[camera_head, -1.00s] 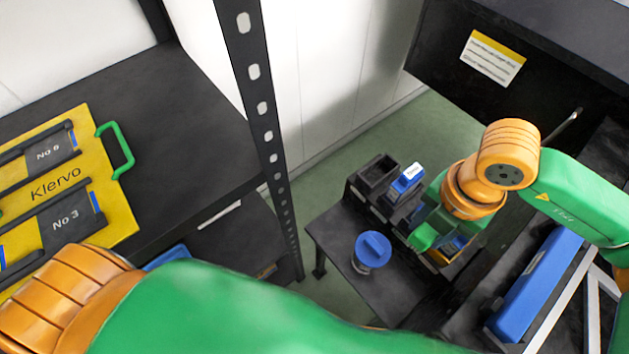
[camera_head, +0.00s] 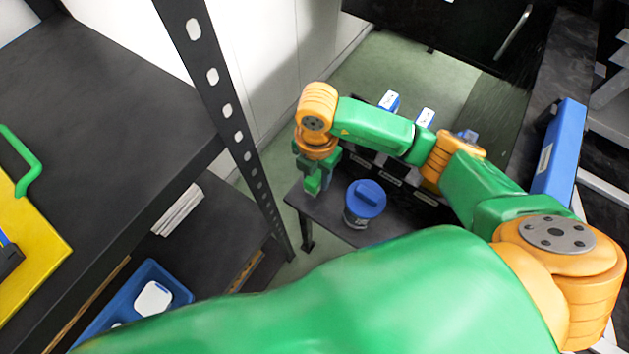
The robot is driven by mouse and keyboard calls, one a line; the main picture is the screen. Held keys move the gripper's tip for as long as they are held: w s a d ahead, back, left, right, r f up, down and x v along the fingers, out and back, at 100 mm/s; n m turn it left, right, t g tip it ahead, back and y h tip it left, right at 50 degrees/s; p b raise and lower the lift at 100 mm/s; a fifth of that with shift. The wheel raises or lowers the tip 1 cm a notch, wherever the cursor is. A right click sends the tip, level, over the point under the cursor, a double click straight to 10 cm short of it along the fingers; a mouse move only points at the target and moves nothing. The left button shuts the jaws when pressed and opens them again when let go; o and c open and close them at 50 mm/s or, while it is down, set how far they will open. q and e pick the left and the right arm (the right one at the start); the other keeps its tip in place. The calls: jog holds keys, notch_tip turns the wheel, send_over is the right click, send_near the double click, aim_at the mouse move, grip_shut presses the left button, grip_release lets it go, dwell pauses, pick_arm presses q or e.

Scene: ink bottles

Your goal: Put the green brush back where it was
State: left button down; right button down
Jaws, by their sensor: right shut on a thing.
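My right gripper (camera_head: 312,181) points down at the left end of a dark rack (camera_head: 386,176) on a low black table. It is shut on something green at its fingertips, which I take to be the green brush. Brush and green fingers blend together, so its shape and bristles cannot be made out. I cannot tell whether it touches the rack. My right arm hides much of the rack's compartments. Two blue-and-white items, the left one (camera_head: 389,101) and the right one (camera_head: 425,117), show behind the arm. My left gripper is out of view.
A round blue-lidded container (camera_head: 364,203) stands on the low table (camera_head: 322,214), just right of the gripper. A perforated black post (camera_head: 229,110) rises at left, beside a black shelf (camera_head: 110,90). A blue bin (camera_head: 178,284) sits lower left. A blue box (camera_head: 559,153) is at right.

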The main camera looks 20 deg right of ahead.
aim_at(315, 181)
jog(key=f, duration=0.4)
jog(key=shift+w, duration=0.4)
jog(key=shift+f, duration=0.15)
jog(key=shift+c, duration=2.2)
grip_release()
jog(key=shift+r, duration=0.2)
notch_tip(315, 181, up, 12)
jog(key=shift+p, duration=0.5)
